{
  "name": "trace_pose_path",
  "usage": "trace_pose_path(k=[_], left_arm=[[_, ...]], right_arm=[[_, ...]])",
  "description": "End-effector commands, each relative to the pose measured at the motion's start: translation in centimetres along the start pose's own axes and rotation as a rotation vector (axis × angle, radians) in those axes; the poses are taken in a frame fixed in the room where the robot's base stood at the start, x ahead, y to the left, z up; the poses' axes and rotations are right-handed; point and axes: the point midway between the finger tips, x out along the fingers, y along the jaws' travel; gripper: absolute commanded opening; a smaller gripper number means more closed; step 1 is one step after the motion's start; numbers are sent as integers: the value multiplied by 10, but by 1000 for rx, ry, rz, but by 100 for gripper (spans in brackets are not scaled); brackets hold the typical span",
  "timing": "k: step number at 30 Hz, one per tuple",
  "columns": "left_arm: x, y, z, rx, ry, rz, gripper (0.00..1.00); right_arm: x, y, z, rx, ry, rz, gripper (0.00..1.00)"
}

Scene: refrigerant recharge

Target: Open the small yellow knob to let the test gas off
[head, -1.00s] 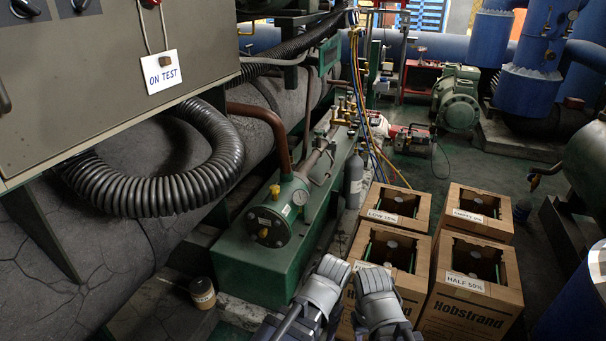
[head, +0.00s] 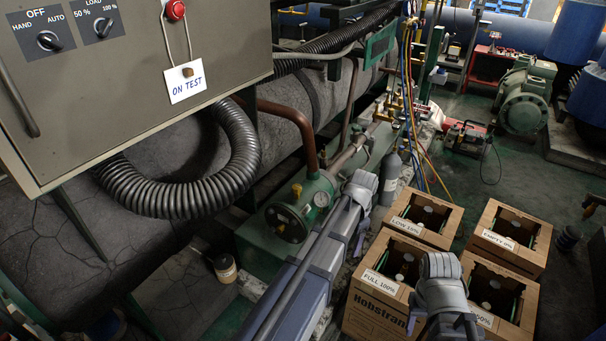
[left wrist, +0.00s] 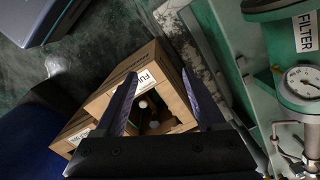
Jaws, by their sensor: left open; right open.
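A small yellow knob (head: 297,190) sits on top of the round end of a green filter housing (head: 290,218), beside a white-faced gauge (head: 321,199). The gauge (left wrist: 303,82) and a "FILTER" label (left wrist: 305,32) show at the right of the left wrist view. My left gripper (head: 364,184) is right of the housing, apart from the knob. In the left wrist view its two fingers (left wrist: 158,78) are spread and empty above the "FULL 100%" carton. My right gripper (head: 441,268) is open over the cartons; its fingertips are hard to make out.
Several cartons stand on the floor at right, including "FULL 100%" (head: 372,310), "LOW" (head: 428,215) and "EMPTY" (head: 512,230). A grey control cabinet (head: 130,90) with an "ON TEST" tag (head: 186,84) overhangs at upper left. A black ribbed hose (head: 185,205) loops below it. A small tin (head: 225,268) stands lower left.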

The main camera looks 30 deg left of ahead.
Motion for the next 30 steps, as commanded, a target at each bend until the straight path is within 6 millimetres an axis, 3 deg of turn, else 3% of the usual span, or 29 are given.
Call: trace_pose_path(k=[1, 5, 9, 12, 15, 20, 30], left_arm=[[-19, -24, -4, 11, 3, 3, 72], [-48, -88, -2, 67, 15, 11, 72], [-84, -172, 12, 146, 32, 18, 72], [-100, -218, 28, 197, 44, 21, 72], [-108, -248, 40, 235, 51, 20, 72], [-112, -266, 50, 263, 56, 19, 72], [-101, -266, 50, 265, 56, 19, 72]], right_arm=[[-19, 2, 1, 1, 0, 0, 50], [-50, 5, 3, 2, -1, -1, 50], [-89, 8, 5, 5, -1, -2, 50], [-106, 10, 6, 6, -2, -3, 50], [-117, 11, 7, 7, -2, -3, 50], [-121, 11, 7, 7, -2, -4, 50], [-110, 10, 7, 7, -2, -4, 50]])
